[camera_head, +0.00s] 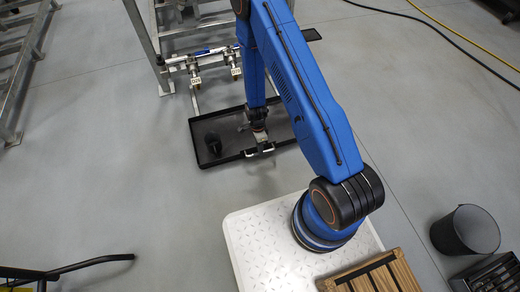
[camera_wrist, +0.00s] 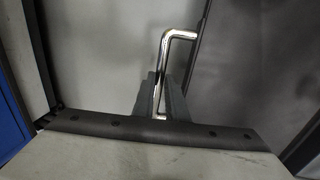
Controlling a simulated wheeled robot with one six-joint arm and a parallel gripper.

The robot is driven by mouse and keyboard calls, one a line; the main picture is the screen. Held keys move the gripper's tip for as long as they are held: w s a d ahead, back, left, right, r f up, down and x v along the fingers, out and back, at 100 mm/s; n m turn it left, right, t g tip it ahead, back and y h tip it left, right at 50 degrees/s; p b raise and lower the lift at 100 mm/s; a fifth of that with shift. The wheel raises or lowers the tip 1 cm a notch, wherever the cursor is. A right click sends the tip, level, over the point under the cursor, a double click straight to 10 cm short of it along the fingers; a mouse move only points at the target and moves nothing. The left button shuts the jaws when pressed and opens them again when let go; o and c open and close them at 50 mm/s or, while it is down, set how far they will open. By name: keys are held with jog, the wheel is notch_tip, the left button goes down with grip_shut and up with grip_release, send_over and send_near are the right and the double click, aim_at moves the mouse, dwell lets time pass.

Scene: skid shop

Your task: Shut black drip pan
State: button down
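The black drip pan (camera_head: 203,128) is a shallow tray on the floor, sticking out from the metal frame toward me. My gripper (camera_head: 260,149) is at this front rim. In the wrist view my gripper's two grey fingers (camera_wrist: 161,85) stand on either side of the handle bar and look closed on it. A small dark shape (camera_head: 213,144) shows inside the pan at the left. My arm hides part of the pan's right side.
The metal skid frame (camera_head: 146,40) stands behind the pan, with tagged valves (camera_head: 196,80) above its back. Grey rails (camera_head: 22,75) stand at the far left. A black bin (camera_head: 465,231) and a wooden slatted crate (camera_head: 372,277) are at lower right. The floor left of the pan is clear.

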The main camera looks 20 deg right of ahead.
jog(key=w, duration=3)
jog(key=shift+w, duration=0.3)
jog(key=shift+w+r, duration=0.1)
jog(key=c, duration=1.8)
grip_release()
jog(key=shift+o, duration=0.2)
jog(key=v, duration=1.7)
jog(key=shift+r, duration=0.2)
